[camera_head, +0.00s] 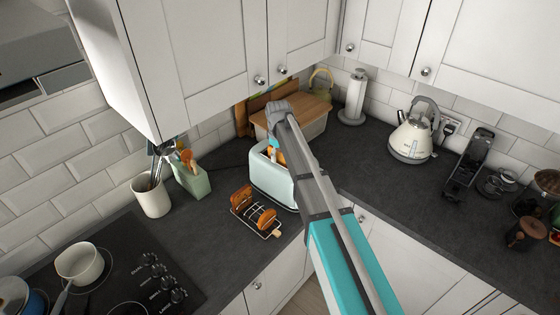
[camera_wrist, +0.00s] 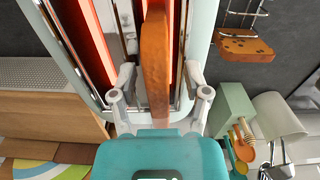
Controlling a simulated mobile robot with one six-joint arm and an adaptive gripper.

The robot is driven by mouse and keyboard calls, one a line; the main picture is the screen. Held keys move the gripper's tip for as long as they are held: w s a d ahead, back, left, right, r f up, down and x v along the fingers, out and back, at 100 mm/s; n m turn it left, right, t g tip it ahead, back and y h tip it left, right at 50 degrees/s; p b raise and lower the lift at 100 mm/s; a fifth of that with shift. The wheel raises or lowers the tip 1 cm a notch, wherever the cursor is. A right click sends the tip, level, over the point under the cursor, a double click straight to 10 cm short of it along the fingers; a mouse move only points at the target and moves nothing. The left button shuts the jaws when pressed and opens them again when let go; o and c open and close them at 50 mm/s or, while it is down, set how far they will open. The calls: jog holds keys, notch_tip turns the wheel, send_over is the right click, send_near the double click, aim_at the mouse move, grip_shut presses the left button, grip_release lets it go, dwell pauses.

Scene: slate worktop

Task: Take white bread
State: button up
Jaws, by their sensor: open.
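A slice of bread (camera_wrist: 156,65), its brown crust edge toward the camera, stands upright in a slot of the pale mint toaster (camera_wrist: 203,30). My gripper (camera_wrist: 160,82) is open over the toaster, with one finger on each side of the slice; whether either touches it I cannot tell. The slice's lower part is hidden inside the toaster. The other slot glows red-orange in the wrist view. In the head view the toaster (camera_head: 268,182) stands on the dark worktop, and my wrist covers part of it.
A wire toast rack (camera_head: 265,231) with brown slices stands in front of the toaster. A bread bin with wooden lid (camera_head: 300,112) is behind it. A green utensil holder (camera_head: 193,181) and white pot (camera_head: 151,197) stand left.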

grip_shut()
jog(key=shift+r, duration=0.1)
dwell(0.4)
notch_tip(320, 180, up, 6)
jog(key=p, duration=0.6)
jog(key=s+d+p, duration=0.1)
jog(key=s+d, duration=1)
jog(key=d, duration=0.3)
jog(key=shift+r, duration=0.4)
jog(key=shift+d, duration=0.1)
jog(key=shift+r, duration=0.1)
